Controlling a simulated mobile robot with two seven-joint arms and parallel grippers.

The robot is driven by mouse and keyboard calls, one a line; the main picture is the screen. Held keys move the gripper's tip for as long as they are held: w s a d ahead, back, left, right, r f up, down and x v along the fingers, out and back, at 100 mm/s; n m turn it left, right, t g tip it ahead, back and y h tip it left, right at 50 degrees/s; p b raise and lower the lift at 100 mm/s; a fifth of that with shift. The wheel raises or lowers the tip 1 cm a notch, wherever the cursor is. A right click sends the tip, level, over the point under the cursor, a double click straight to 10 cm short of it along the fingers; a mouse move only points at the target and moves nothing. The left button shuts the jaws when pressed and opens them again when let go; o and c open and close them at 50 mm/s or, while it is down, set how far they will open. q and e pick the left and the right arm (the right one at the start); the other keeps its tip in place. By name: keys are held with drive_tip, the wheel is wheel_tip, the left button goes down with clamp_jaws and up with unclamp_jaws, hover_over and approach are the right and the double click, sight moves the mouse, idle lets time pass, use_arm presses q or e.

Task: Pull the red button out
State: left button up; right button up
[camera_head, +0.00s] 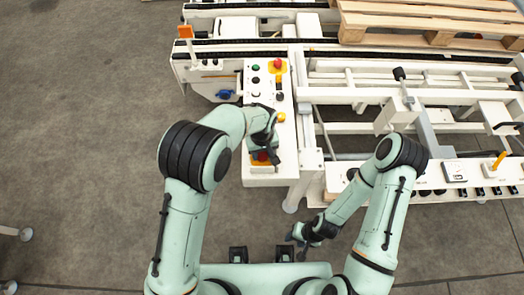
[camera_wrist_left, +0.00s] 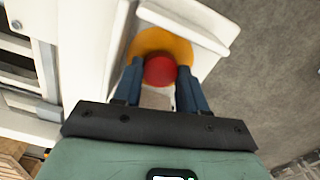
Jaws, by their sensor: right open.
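The red button (camera_wrist_left: 160,70) sits on a round yellow base (camera_wrist_left: 178,42) at the near end of the white control panel. In the wrist view it lies between my left fingertips (camera_wrist_left: 160,76), which meet its sides with no clear gap. In the head view my left gripper (camera_head: 266,156) is over this end of the panel and hides most of the button, with a bit of red (camera_head: 263,156) showing. My right gripper (camera_head: 303,243) is open, low in front of the machine and away from the panel.
White conveyor frames fill the right, with wooden pallets (camera_head: 430,22) behind. The floor at left is open.

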sight(262, 154)
use_arm(q)
clamp_jaws()
drive_tip(key=shift+r, duration=0.65)
drive_tip(key=shift+o, duration=1)
unclamp_jaws()
drive_tip(key=shift+w, duration=0.1)
drive_tip(key=shift+o, duration=0.8)
use_arm(e)
drive_tip(key=shift+w+r, duration=0.15)
drive_tip(key=shift+r, duration=0.15)
use_arm(q)
wheel_tip(262, 154, up, 14)
drive_tip(key=p, duration=0.1)
drive_tip(key=shift+f, duration=0.25)
use_arm(e)
drive_tip(key=shift+w+r, duration=0.35)
drive_tip(key=shift+r, duration=0.15)
